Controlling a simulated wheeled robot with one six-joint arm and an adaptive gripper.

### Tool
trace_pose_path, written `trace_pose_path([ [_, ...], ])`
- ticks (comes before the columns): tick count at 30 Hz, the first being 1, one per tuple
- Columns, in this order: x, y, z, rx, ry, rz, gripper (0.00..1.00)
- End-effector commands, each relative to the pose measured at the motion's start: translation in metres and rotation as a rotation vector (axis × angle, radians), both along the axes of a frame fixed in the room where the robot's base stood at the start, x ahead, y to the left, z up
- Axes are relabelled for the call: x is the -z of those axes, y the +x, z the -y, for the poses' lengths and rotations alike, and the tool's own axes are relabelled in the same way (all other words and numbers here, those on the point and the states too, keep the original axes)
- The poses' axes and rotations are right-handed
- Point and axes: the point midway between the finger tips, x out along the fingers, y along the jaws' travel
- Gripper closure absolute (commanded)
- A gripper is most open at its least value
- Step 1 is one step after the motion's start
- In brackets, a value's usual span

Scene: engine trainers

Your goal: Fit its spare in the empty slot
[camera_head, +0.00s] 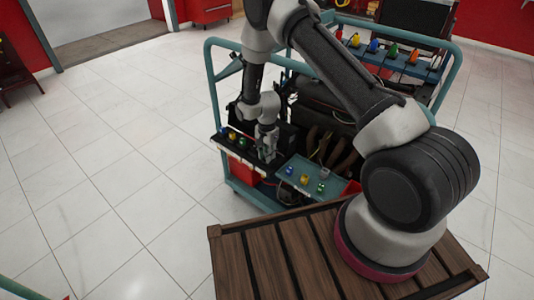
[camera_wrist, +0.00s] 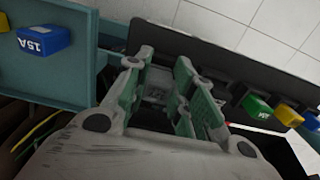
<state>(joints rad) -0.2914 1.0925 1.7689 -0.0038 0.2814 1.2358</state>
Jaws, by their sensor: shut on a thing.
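My gripper (camera_head: 267,156) points down at the near end of the black fuse rail (camera_wrist: 225,72) on the cart's left side. In the wrist view its fingers (camera_wrist: 158,92) are closed around a small pale, greyish fuse (camera_wrist: 156,96), mostly hidden between them. I cannot tell its colour or whether it touches the rail. The rail holds a green fuse (camera_wrist: 258,107), a yellow fuse (camera_wrist: 288,115) and a blue fuse (camera_wrist: 311,121). The empty slot is not clearly visible. A teal tray (camera_head: 309,193) to the right holds loose fuses, including a blue one marked 15A (camera_wrist: 45,39).
The cart's teal frame (camera_head: 212,90) rises beside my arm. Another row of coloured fuses stands on a rear shelf (camera_head: 402,64).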

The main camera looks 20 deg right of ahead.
Motion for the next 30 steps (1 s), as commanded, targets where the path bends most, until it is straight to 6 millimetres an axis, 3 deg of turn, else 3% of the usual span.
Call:
trace_pose_path([
  [23,0.0088,-0.0002,0.0000,0.000,0.000,0.000,0.95],
  [24,0.0088,-0.0003,0.0001,0.000,-0.001,-0.001,0.69],
  [27,0.0090,-0.0008,0.0002,0.000,0.000,-0.001,0.51],
  [30,0.0089,-0.0006,0.0002,0.000,-0.001,-0.001,0.51],
])
